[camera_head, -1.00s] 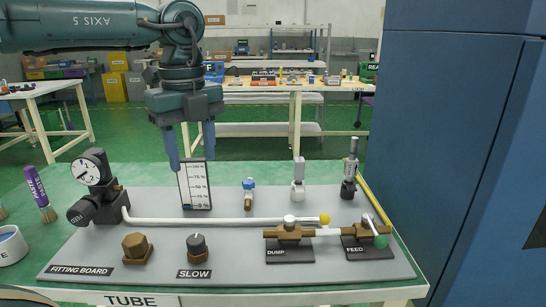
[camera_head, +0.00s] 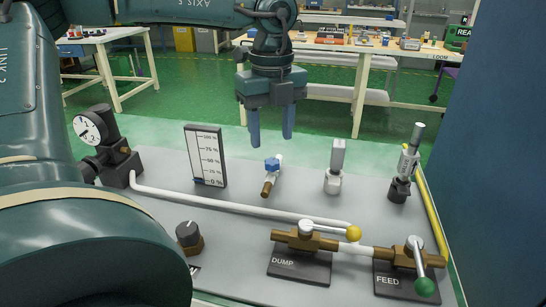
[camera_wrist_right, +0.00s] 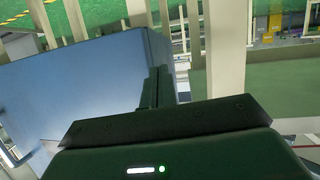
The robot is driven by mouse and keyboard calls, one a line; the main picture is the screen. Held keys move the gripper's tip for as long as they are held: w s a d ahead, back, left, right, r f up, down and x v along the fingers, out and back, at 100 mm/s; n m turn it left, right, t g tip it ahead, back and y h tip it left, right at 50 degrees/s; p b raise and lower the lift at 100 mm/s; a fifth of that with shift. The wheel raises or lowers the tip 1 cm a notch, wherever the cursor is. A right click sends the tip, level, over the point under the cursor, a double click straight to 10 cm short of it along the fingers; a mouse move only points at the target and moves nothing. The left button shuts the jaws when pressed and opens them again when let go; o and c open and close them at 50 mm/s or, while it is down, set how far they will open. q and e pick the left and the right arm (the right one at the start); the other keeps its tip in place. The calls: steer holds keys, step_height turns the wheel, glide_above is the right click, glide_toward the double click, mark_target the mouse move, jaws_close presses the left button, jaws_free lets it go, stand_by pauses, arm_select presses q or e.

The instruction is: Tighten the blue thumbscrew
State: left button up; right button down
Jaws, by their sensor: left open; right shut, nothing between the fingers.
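The blue thumbscrew (camera_head: 272,165) sits on top of a small brass fitting (camera_head: 267,188) on the grey fitting board, between the percent gauge card and a grey block valve. My left gripper (camera_head: 270,140) points straight down with its two blue fingers apart and empty. In the head view its fingertips are just above and behind the thumbscrew, not visibly touching it. My right gripper (camera_wrist_right: 160,85) shows in the right wrist view with its dark fingers together and nothing between them. It is not recognisable in the head view, and the thumbscrew is not in the right wrist view.
The board (camera_head: 240,225) carries a dial gauge (camera_head: 95,132), a gauge card (camera_head: 205,157), a black knob (camera_head: 189,235), the DUMP valve (camera_head: 305,240) and the FEED valve (camera_head: 405,260). A blue cabinet wall (camera_head: 490,150) stands at the right. My arm covers the lower left.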

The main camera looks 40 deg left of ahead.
mark_target(272, 161)
arm_select(q)
step_height(272, 161, down, 5)
steer(key=shift+f+b, duration=0.2)
steer(key=shift+b, duration=0.15)
steer(key=shift+w, duration=0.1)
steer(key=shift+c, duration=0.5)
steer(key=c, duration=0.9)
